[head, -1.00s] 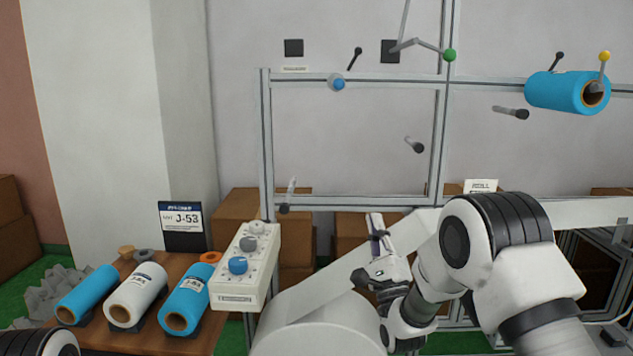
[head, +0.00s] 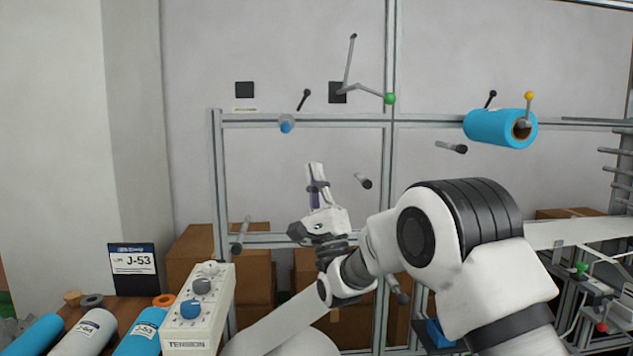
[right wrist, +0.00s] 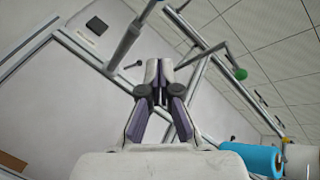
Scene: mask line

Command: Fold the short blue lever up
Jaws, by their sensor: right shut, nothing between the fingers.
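A short lever with a blue end (head: 286,124) is on the upper rail of the metal frame in the head view. It appears nearly end-on, pointing towards me, with a pale round part behind the blue end. My right gripper (head: 315,168) points up, below and slightly right of the blue end, apart from it in the picture. Its fingers are shut and empty. In the right wrist view the closed fingertips (right wrist: 158,68) are in the middle; I cannot make out the blue lever there. My left gripper is not in view.
A green-ball lever (head: 390,98) and a blue roll (head: 492,128) with a yellow-ball lever (head: 529,97) are to the right. Dark-ended pegs (head: 363,181) stick out from the frame. A tension box (head: 197,312) stands lower left.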

